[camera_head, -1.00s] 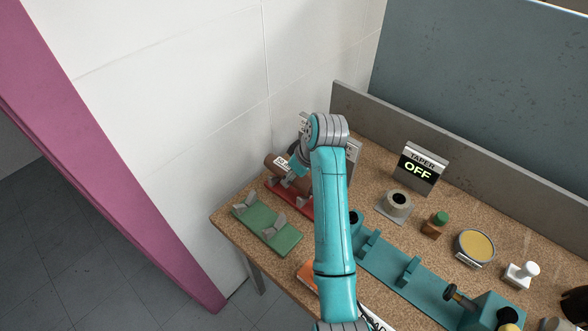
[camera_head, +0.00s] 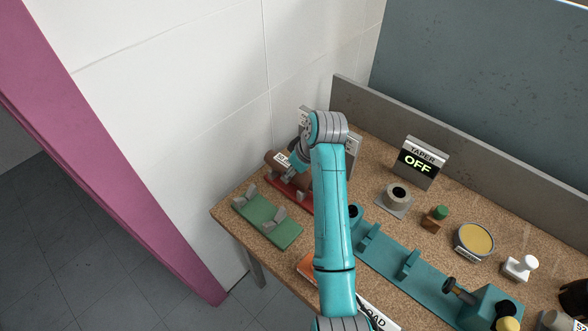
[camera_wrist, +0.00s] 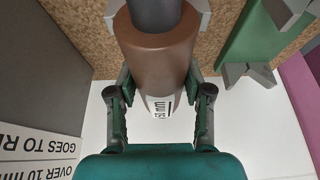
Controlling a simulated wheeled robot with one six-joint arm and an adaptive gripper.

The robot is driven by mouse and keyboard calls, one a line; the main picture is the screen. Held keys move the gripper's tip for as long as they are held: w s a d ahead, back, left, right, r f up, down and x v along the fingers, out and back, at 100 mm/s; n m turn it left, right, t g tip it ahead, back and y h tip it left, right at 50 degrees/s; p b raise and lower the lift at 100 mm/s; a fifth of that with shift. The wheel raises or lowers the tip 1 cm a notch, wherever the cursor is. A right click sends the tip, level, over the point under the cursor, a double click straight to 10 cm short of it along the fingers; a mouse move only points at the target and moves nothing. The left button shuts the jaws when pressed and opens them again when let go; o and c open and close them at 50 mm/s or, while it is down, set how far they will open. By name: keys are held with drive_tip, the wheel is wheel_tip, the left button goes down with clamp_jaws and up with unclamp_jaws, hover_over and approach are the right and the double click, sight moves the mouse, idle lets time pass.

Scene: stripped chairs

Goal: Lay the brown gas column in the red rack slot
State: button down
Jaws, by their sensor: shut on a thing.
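The brown gas column (camera_head: 270,157) lies lengthwise over the red rack (camera_head: 306,205) near the wall end of the table. My gripper (camera_head: 292,165) is shut on it. In the wrist view the brown body of the column (camera_wrist: 157,62) sits between the fingers of my gripper (camera_wrist: 160,85), with a dark grey section at its upper end and a white label below. The grey cradles of the red rack show just under the column in the head view. My arm hides part of the rack. I cannot tell whether the column touches the cradles.
A green rack (camera_head: 285,236) with empty grey cradles stands at the near left table edge. A teal fixture (camera_head: 385,262), a grey ring holder (camera_head: 396,198) and the TAPER OFF sign (camera_head: 421,162) stand to the right. The wall is close behind the column.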

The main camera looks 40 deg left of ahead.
drive_tip(key=shift+f, duration=0.3)
drive_tip(key=shift+c, duration=2)
unclamp_jaws()
drive_tip(key=shift+f, duration=0.15)
